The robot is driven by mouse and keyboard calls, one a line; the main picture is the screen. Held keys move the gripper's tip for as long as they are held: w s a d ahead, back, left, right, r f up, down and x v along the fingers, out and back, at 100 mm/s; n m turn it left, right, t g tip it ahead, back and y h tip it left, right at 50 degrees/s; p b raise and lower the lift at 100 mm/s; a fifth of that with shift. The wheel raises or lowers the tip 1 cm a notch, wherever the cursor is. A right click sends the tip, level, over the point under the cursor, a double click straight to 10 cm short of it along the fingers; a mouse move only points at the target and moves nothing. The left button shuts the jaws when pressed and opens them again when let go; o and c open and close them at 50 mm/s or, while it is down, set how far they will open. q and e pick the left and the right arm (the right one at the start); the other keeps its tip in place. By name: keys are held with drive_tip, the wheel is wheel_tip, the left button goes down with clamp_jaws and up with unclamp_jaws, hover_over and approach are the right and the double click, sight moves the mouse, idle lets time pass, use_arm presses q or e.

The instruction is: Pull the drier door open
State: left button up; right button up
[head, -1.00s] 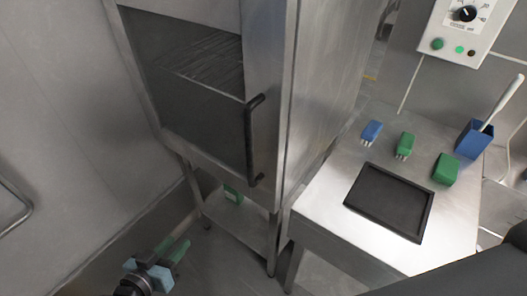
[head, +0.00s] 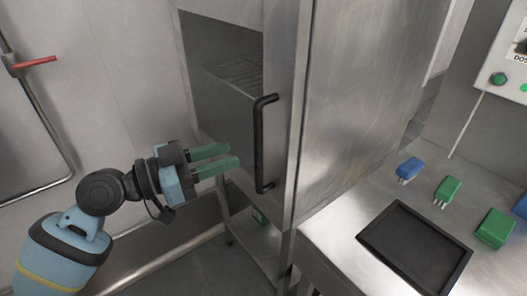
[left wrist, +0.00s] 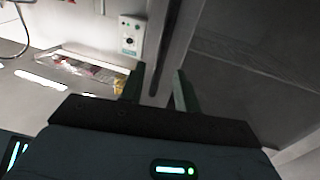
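The drier (head: 350,90) is a tall steel cabinet on legs. Its door (head: 222,90) has a dark window with a wire rack showing behind it. A black vertical bar handle (head: 258,145) is on the door's right side. My left gripper (head: 234,156) is open, with green fingers pointing at the handle from its left, a little short of it and apparently empty. In the left wrist view the two fingers (left wrist: 158,84) stand apart, with a dark upright bar between and beyond them. My right gripper is not in view.
A steel table (head: 335,235) right of the drier holds a black tray (head: 415,248), a blue block (head: 410,169) and green blocks (head: 448,189). A control box (head: 510,65) hangs on the wall. A metal pipe with a red lever (head: 35,62) is at left.

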use_arm(q)
drive_tip(key=p+x, duration=0.2)
drive_tip(key=x, duration=0.5)
drive_tip(key=shift+w+d, duration=0.25)
drive_tip(key=shift+d, duration=0.05)
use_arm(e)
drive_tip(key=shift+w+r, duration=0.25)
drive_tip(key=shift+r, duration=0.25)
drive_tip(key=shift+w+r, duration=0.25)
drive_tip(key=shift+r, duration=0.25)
use_arm(q)
clamp_jaws()
